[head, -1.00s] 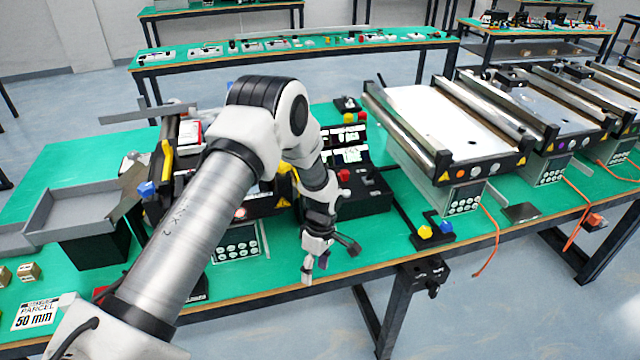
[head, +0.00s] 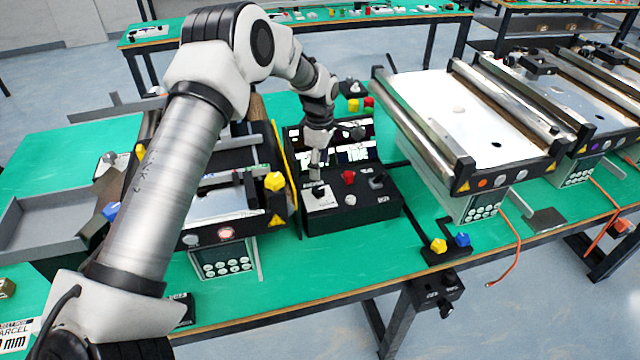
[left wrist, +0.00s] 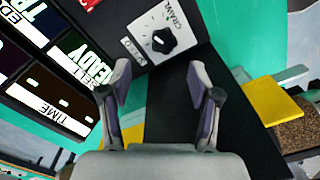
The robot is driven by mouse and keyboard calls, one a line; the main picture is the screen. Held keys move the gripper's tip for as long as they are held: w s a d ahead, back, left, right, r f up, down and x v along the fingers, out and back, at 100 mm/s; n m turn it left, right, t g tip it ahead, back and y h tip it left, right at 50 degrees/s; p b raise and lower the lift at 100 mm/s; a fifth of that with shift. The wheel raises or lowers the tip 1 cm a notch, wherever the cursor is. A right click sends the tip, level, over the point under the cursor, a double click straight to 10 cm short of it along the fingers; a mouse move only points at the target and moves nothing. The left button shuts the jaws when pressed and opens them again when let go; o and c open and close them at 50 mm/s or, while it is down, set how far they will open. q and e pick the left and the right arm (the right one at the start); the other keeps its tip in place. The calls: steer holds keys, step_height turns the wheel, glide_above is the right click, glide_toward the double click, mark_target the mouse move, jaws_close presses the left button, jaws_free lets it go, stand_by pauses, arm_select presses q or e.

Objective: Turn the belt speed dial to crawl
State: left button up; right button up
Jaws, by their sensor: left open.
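The speed dial (left wrist: 163,40) is a black knob on a white plate with the words CRAWL and SPEED, seen in the left wrist view. A small pale mark shows on the knob, but I cannot tell surely which setting it points to. In the head view the dial (head: 318,191) sits on the front left of the black control box (head: 350,215). My left gripper (head: 316,177) points down just above the dial. In the left wrist view its open fingers (left wrist: 158,82) are apart and empty, with the dial just beyond their tips. My right gripper is not in view.
A red button (head: 348,177) and a dark switch (head: 376,179) sit right of the dial. Lit display panels (head: 356,152) stand behind them. Green table shows in front.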

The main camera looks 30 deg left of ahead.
mark_target(319, 189)
arm_select(q)
steer(key=shift+s+d, duration=0.15)
steer(key=shift+s, duration=0.1)
step_height(319, 189, down, 7)
steer(key=shift+f+p, duration=0.2)
steer(key=shift+p, duration=0.95)
steer(key=shift+s+r, duration=0.1)
steer(key=c, duration=1.2)
